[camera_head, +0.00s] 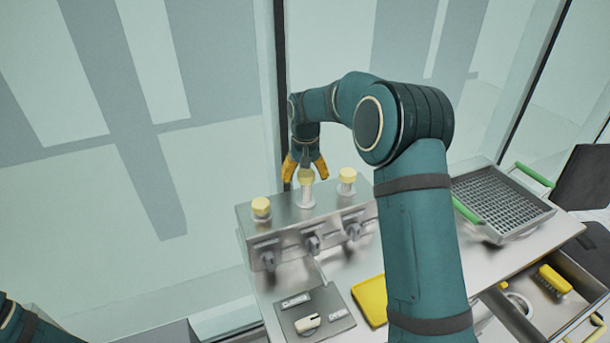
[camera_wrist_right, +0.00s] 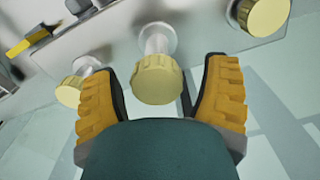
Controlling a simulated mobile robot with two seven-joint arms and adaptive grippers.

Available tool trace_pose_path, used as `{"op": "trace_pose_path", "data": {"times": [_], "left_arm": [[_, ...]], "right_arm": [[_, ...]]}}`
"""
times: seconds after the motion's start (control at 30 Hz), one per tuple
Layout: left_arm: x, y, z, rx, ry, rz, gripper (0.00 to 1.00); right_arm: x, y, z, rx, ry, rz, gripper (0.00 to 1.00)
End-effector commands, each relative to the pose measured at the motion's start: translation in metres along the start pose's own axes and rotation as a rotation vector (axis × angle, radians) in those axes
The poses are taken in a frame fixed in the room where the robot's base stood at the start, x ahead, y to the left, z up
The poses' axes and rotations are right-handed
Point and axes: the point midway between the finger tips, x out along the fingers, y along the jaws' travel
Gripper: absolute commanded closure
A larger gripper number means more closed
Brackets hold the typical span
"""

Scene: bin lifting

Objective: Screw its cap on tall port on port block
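The port block (camera_head: 285,225) is a grey metal box on the worktop with three capped ports on top. The tall port (camera_head: 307,195) is the middle one, a pale post with a ribbed yellow cap (camera_head: 306,176) on its top. In the right wrist view, that cap (camera_wrist_right: 158,80) lies between the fingers, with a gap on both sides. How tightly it sits cannot be told. My right gripper (camera_head: 305,179) points down over it, with its orange fingers open around the cap. My left gripper is out of view; only part of my left arm shows at bottom left.
Shorter capped ports stand left (camera_head: 261,207) and right (camera_head: 347,176) of the tall one. Valve handles (camera_head: 312,243) line the block's front. An open drawer (camera_head: 545,308) holds a brush.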

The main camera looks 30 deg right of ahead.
Motion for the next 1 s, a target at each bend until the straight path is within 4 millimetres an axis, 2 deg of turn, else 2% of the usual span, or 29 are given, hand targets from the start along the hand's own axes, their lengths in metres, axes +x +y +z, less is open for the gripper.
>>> {"op": "trace_pose_path", "data": {"times": [0.03, 0.13, 0.17, 0.37, 0.47, 1.0], "left_arm": [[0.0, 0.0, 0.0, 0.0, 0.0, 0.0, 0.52], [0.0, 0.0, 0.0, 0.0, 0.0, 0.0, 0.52], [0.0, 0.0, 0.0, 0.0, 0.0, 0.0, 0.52], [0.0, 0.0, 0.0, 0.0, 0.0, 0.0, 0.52], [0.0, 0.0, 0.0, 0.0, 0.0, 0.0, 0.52], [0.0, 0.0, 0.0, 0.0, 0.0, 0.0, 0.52]], "right_arm": [[0.0, 0.0, 0.0, 0.001, 0.0, 0.0, 0.39], [0.0, -0.0001, 0.0, 0.001, 0.0, 0.0, 0.74], [0.0, -0.0003, 0.0, 0.001, 0.0, 0.0, 0.78], [0.0001, -0.0014, 0.0001, 0.015, 0.0, -0.001, 0.79], [0.0002, -0.0017, 0.0001, 0.102, 0.001, -0.001, 0.79], [0.0008, -0.0023, 0.0007, 0.885, 0.005, 0.0, 0.79]]}}
